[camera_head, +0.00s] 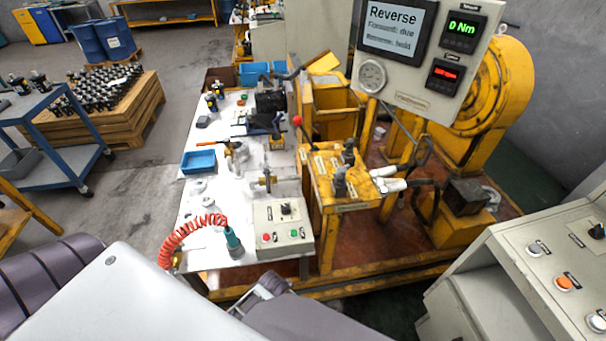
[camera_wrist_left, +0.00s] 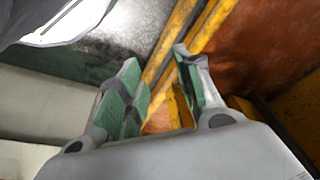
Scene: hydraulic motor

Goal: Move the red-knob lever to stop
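The red-knob lever (camera_head: 297,120) stands at the left back edge of the yellow valve stand (camera_head: 345,190) in the head view. Its red ball is on top, and its lower end is hard to make out. The display (camera_head: 393,25) above reads "Reverse" on its top line. My left gripper (camera_head: 266,288) is low in front of the bench, well short of the lever and mostly hidden by my arm. In the left wrist view my left gripper (camera_wrist_left: 157,58) has its green-padded fingers apart, with nothing between them. My right gripper is not in view.
A control box (camera_head: 283,228) and a coiled red hose (camera_head: 195,235) sit on the white bench's front. Dark-topped levers (camera_head: 340,182) and white cylinders (camera_head: 388,180) are near the stand. A grey console (camera_head: 540,265) is at right. Yellow frame rails (camera_wrist_left: 185,35) pass beyond my left fingers.

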